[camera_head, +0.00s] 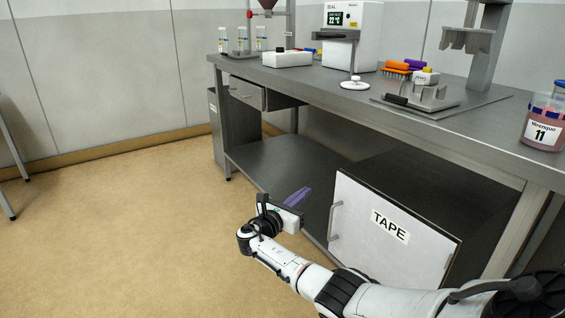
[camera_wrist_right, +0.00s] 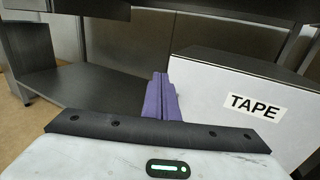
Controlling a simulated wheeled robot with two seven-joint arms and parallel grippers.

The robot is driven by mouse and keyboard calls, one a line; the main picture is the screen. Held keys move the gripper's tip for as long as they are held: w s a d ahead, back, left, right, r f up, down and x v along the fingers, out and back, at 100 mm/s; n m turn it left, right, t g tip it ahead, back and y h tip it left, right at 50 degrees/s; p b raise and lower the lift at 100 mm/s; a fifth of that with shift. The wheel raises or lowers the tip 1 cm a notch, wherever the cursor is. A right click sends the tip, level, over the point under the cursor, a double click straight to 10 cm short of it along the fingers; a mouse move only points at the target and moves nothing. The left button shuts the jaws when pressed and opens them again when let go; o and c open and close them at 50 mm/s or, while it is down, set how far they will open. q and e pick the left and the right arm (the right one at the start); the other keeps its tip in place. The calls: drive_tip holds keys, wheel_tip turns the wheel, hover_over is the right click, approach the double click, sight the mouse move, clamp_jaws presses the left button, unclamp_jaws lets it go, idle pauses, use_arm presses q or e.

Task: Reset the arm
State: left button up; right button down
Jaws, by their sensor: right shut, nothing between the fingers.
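My right arm reaches in from the lower right in the head view. Its gripper, with purple fingers (camera_head: 298,196), hangs in front of the bench's lower shelf, left of the cabinet labelled TAPE (camera_head: 385,235). The purple fingers also show in the right wrist view (camera_wrist_right: 161,98), pressed together with nothing between them. The TAPE cabinet front (camera_wrist_right: 225,95) is to their right in that view. My left gripper is not in view.
A steel bench (camera_head: 330,85) carries a white device (camera_head: 352,35), a white box (camera_head: 287,58), orange tube racks (camera_head: 397,68) and a labelled bottle (camera_head: 545,118). An open drawer (camera_head: 247,92) hangs below its left end. The floor (camera_head: 130,230) at left is clear.

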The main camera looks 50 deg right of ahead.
drive_tip(key=shift+a, duration=0.15)
